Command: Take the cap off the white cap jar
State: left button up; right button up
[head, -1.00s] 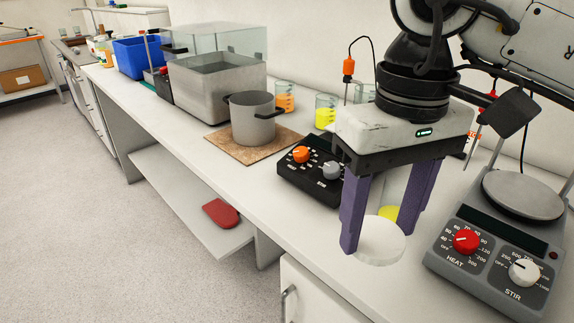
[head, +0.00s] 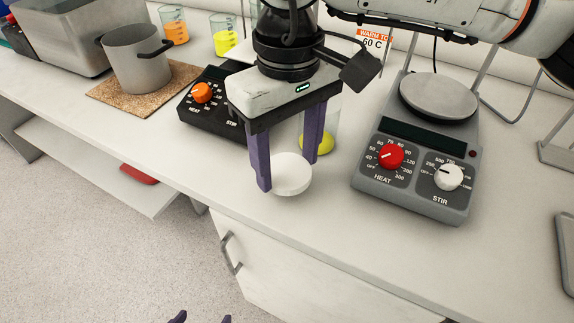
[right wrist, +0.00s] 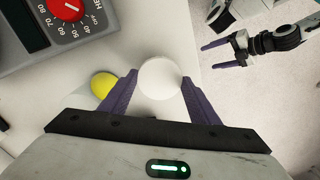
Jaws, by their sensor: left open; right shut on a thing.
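A round white cap (head: 290,178) sits between the purple fingers of my right gripper (head: 288,172), near the counter's front edge. No jar body is visible under it. The gripper is shut on the cap, which also shows between the fingers in the right wrist view (right wrist: 160,79). Just behind it stands a clear container with yellow contents (head: 318,145), partly hidden by a finger; it also shows in the right wrist view (right wrist: 103,86). My left gripper (head: 200,319) shows only its fingertips at the bottom edge. In the right wrist view it is open and empty (right wrist: 211,56).
A grey heater-stirrer (head: 420,165) stands right of my right gripper and a black one (head: 210,100) to its left. A pot (head: 138,62) on a cork mat and beakers of orange (head: 175,30) and yellow (head: 224,42) stand further left. The front counter (head: 330,225) is clear.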

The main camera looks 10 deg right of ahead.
aim_at(288, 171)
jog(key=shift+f, duration=1.4)
jog(key=o, duration=1.2)
jog(key=shift+r, duration=0.1)
notch_tip(288, 171, up, 12)
jog(key=shift+r, duration=0.15)
